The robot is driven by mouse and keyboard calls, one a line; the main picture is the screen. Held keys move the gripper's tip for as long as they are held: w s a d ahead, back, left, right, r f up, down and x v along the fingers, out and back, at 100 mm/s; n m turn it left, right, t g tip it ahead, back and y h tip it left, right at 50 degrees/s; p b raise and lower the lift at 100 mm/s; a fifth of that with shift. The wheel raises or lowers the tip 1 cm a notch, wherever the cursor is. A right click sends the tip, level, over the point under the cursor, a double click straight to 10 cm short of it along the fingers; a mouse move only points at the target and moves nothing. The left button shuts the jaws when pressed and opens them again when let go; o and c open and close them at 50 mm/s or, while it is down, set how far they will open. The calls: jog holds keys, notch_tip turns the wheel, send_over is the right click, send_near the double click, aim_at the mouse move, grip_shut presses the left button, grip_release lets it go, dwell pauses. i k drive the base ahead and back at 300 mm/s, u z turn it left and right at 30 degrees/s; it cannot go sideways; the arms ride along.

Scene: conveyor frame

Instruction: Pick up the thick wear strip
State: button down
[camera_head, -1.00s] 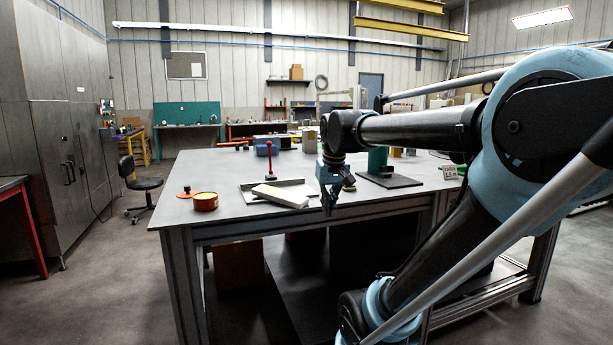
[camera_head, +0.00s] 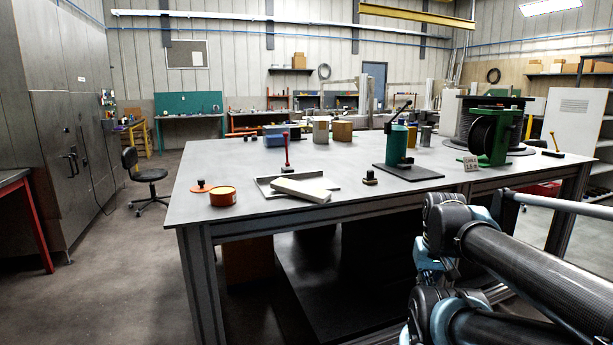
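A thick pale strip (camera_head: 300,190), which looks like the wear strip, lies flat-sided at the front of the table. It rests across the front edge of a shallow grey tray (camera_head: 328,184) and looks slightly tilted. My gripper (camera_head: 425,272) is low at the right, beyond the table's front edge and well apart from the strip. It is small and partly hidden by my arm, so its fingers cannot be made out. Nothing is seen held in it.
A red-handled tool (camera_head: 286,160) stands by the tray. A green cylinder device (camera_head: 397,146) stands behind right.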

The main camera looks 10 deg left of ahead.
aim_at(315, 193)
jog(key=z, duration=0.85)
jog(key=k, duration=0.4)
jog(key=u, duration=1.3)
